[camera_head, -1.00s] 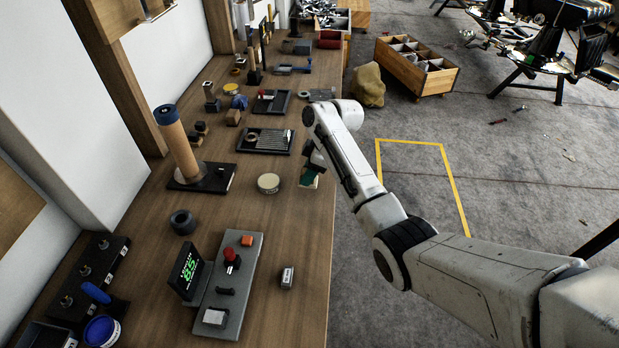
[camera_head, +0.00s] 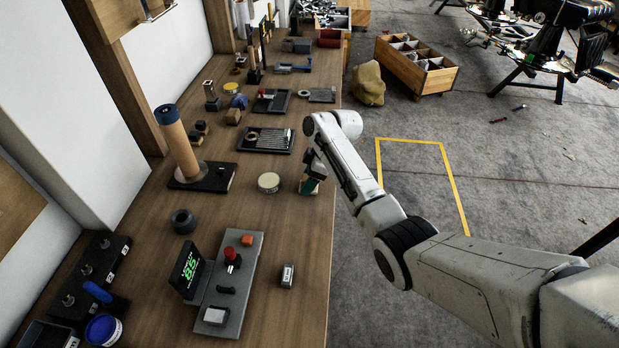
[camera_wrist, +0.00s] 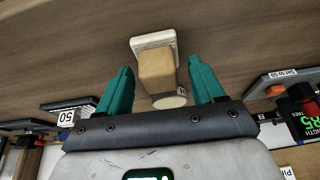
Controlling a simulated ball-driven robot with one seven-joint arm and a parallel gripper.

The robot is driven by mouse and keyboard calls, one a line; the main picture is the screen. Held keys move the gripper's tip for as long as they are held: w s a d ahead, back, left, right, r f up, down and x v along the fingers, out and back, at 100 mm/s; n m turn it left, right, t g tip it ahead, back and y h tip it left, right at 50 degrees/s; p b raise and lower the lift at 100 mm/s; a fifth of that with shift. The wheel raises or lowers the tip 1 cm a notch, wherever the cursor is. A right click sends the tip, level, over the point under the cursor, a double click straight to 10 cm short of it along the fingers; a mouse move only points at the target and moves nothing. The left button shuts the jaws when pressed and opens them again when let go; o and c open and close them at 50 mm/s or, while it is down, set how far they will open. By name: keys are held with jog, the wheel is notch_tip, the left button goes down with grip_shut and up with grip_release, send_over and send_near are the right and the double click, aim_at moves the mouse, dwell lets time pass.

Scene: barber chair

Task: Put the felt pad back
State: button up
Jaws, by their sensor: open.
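A wooden block with a pale square layer at one end, which looks like the felt pad (camera_wrist: 156,72), stands on the wooden bench. A white round end faces the camera in the wrist view. My gripper (camera_wrist: 160,68) is open, with its teal fingers on either side of the block and visible gaps to both. In the head view my gripper (camera_head: 313,183) is low near the bench's right edge, and it mostly hides the block there.
A round, pale-topped tin (camera_head: 268,182) stands left of my gripper. A tray of rods (camera_head: 266,139) lies farther back. A grey control panel (camera_head: 230,285) with a red knob and a green-lit display (camera_head: 187,270) is nearer. The bench (camera_head: 285,225) has bare room between them.

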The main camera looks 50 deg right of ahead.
jog(key=v, duration=1.2)
